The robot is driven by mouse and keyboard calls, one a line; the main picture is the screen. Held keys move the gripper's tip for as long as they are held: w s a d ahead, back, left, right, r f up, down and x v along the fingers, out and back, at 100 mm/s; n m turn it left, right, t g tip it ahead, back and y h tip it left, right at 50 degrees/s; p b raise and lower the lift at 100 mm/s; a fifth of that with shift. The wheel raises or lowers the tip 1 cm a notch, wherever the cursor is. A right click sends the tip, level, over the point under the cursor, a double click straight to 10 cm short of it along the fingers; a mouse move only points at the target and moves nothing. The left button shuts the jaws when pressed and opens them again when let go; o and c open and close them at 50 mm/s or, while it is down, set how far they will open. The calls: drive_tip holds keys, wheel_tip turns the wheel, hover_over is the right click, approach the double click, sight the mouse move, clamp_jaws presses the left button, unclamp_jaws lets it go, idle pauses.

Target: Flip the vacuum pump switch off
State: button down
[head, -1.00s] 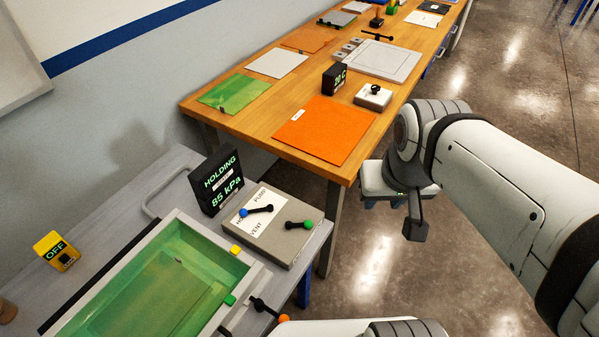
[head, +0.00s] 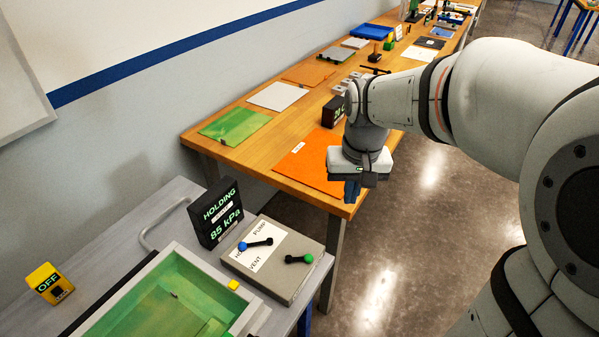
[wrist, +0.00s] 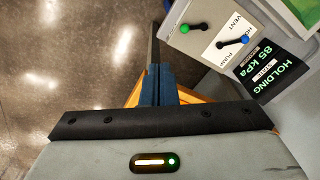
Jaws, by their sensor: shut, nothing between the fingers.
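A grey control box (head: 282,280) carries a blue-knobbed lever (head: 255,244) and a green-knobbed lever (head: 299,259) beside a white plate lettered PUMP and VENT, partly covered. Both levers also show in the wrist view, the blue one (wrist: 233,43) and the green one (wrist: 196,27). A black display (head: 218,215) reads "HOLDING 85 kPa". My gripper (head: 352,192) is shut and empty, pointing down near the orange sheet's near corner, apart from the levers.
The wooden table (head: 190,132) behind holds an orange sheet (head: 300,170), a green sheet (head: 235,124) and a dark display partly hidden by my arm. Open floor lies to the right.

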sight(301, 259)
drive_tip(key=w+a+f+g, duration=0.2)
drive_tip(key=w+a+f, duration=0.3)
drive_tip(key=w+f, duration=0.2)
drive_tip(key=w+a+f+g+b, duration=0.1)
drive_tip(key=w+a+f+g, duration=0.1)
drive_tip(key=w+a+f, duration=0.2)
wheel_tip(301, 259, down, 6)
drive_tip(key=w, duration=0.3)
drive_tip(key=shift+a+h, duration=0.3)
drive_tip(key=shift+a, duration=0.1)
drive_tip(key=shift+s+f, duration=0.1)
drive_tip(key=x, duration=0.3)
drive_tip(key=p+x, duration=0.1)
drive_tip(key=x, duration=0.2)
drive_tip(key=p+x, duration=0.1)
drive_tip(key=x, duration=0.3)
drive_tip(key=shift+s, duration=0.25)
drive_tip(key=s, duration=0.3)
drive_tip(key=shift+f+p, duration=0.1)
drive_tip(key=shift+p, duration=0.3)
drive_tip(key=shift+s+f, duration=0.2)
drive_tip(key=shift+s, duration=0.05)
